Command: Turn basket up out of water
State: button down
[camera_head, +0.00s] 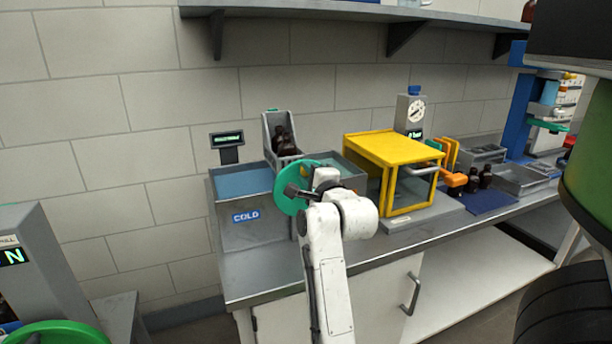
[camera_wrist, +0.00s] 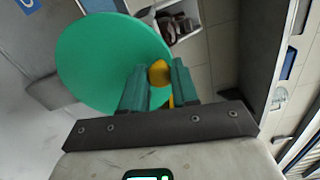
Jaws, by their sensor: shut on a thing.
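The grey basket (camera_head: 267,130) stands tilted up above and between two water baths, with dark amber bottles (camera_head: 285,141) in it. The left bath (camera_head: 243,183) holds blue water and bears a COLD label; the right bath (camera_head: 350,168) is partly hidden by my arm. A green handwheel (camera_head: 288,204) is on the bath front. In the wrist view the green wheel (camera_wrist: 105,60) has a yellow knob (camera_wrist: 159,72) between my fingers. My gripper (camera_wrist: 156,78) is shut on this knob; in the head view my gripper (camera_head: 294,191) is at the wheel's face.
A yellow box with a clear door (camera_head: 395,165) stands right of the baths. Bottles (camera_head: 479,178), a blue mat (camera_head: 488,201) and a grey tray (camera_head: 520,179) lie farther right. A shelf (camera_head: 330,10) hangs above. Another green wheel (camera_head: 60,333) is at lower left.

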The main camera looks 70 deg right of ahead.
jog(key=shift+s+d, duration=0.15)
jog(key=shift+s, duration=0.05)
dwell(0.4)
jog(key=c, duration=0.9)
grip_release()
jog(key=shift+o, duration=0.2)
jog(key=b+v, duration=0.2)
jog(key=v, duration=0.8)
jog(key=shift+s+a, duration=0.15)
jog(key=shift+a, duration=0.2)
